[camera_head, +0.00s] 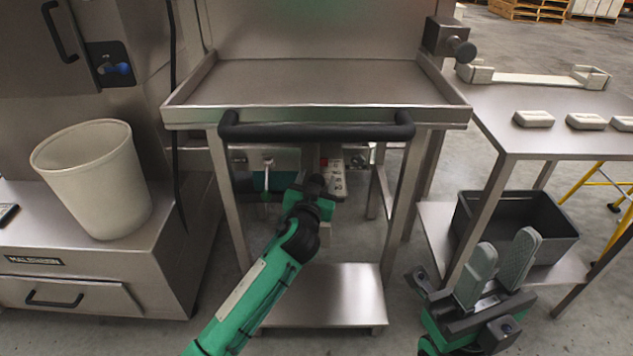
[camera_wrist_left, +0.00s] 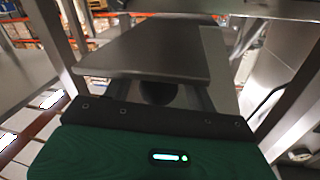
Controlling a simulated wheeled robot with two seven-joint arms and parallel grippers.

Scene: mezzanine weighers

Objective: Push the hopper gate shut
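The steel hopper tray (camera_head: 320,82) stands on a leg frame, with a black bar handle (camera_head: 315,130) across its front. I cannot make out for sure which part is the gate. My left gripper (camera_head: 314,183) is below the tray and behind the bar, among small fittings; its fingertips are hidden in the head view. In the left wrist view a flat grey metal plate (camera_wrist_left: 150,50) lies just ahead of the gripper and covers much of the finger area. I cannot tell whether they touch. My right gripper (camera_head: 496,267) is open and empty at the lower right.
A cream bin (camera_head: 97,178) stands on a steel cabinet at left. A lower shelf (camera_head: 325,300) is under the tray. At right, a steel table (camera_head: 550,140) holds pale blocks, with a dark crate (camera_head: 515,222) below. A yellow ladder stands at far right.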

